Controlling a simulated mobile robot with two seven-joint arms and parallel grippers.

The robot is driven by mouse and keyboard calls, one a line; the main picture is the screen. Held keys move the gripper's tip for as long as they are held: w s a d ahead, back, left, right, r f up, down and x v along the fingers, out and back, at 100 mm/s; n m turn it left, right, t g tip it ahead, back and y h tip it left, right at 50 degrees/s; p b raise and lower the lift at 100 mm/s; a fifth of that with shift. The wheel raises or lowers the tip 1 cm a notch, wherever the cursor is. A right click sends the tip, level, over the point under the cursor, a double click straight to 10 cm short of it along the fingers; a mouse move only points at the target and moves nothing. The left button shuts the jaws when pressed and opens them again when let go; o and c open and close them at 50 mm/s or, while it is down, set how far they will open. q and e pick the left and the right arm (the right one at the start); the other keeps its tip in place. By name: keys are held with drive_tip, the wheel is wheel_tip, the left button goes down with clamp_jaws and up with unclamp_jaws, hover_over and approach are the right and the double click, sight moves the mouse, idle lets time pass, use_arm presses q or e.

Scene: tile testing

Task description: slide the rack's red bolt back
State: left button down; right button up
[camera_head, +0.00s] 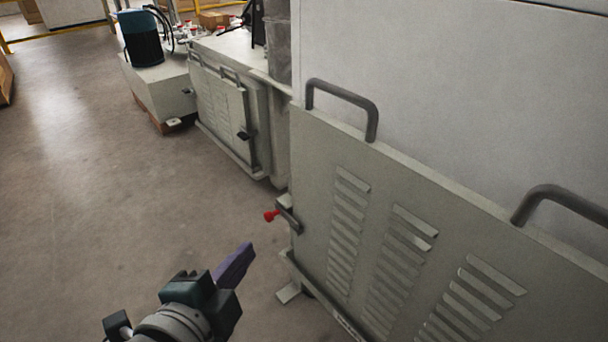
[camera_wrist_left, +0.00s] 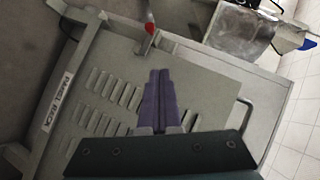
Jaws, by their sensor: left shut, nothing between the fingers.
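The red bolt (camera_head: 270,215) sticks out at the left edge of the grey rack panel (camera_head: 318,150), in a small metal bracket (camera_head: 290,214). In the left wrist view the red bolt (camera_wrist_left: 150,28) is at the top middle, beyond the fingertips. My left gripper (camera_head: 246,252) is shut and empty, below and to the left of the bolt and apart from it. Its purple fingers (camera_wrist_left: 160,84) lie together in the wrist view, in front of the louvred panel. My right gripper is in neither view.
The panel has dark handles (camera_head: 342,98) on top and rows of louvres. A foot (camera_head: 288,292) juts out at its base. A second grey cabinet (camera_head: 222,105) and a blue-and-black drum (camera_head: 142,40) stand further back. The floor on the left is clear.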

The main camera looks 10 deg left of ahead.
use_arm(q)
drive_tip(key=f, duration=0.1)
drive_tip(key=b, duration=0.1)
drive_tip(key=f, duration=0.1)
drive_tip(key=shift+w+d+f+m, duration=0.25)
drive_tip(key=shift+f+m, duration=0.05)
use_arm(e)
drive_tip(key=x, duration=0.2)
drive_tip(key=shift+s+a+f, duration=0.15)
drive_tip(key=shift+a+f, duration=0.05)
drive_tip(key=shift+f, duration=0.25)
use_arm(q)
drive_tip(key=b, duration=0.8)
approach(278, 213)
drive_tip(key=d, duration=0.2)
drive_tip(key=w, duration=0.1)
drive_tip(key=w+a+f+b, duration=0.1)
drive_tip(key=w+a+b, duration=0.1)
drive_tip(key=w, duration=0.1)
drive_tip(key=shift+w+f, duration=0.1)
drive_tip(key=shift+f, duration=0.25)
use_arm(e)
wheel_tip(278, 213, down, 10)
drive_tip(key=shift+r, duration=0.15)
use_arm(q)
drive_tip(key=shift+d, duration=0.1)
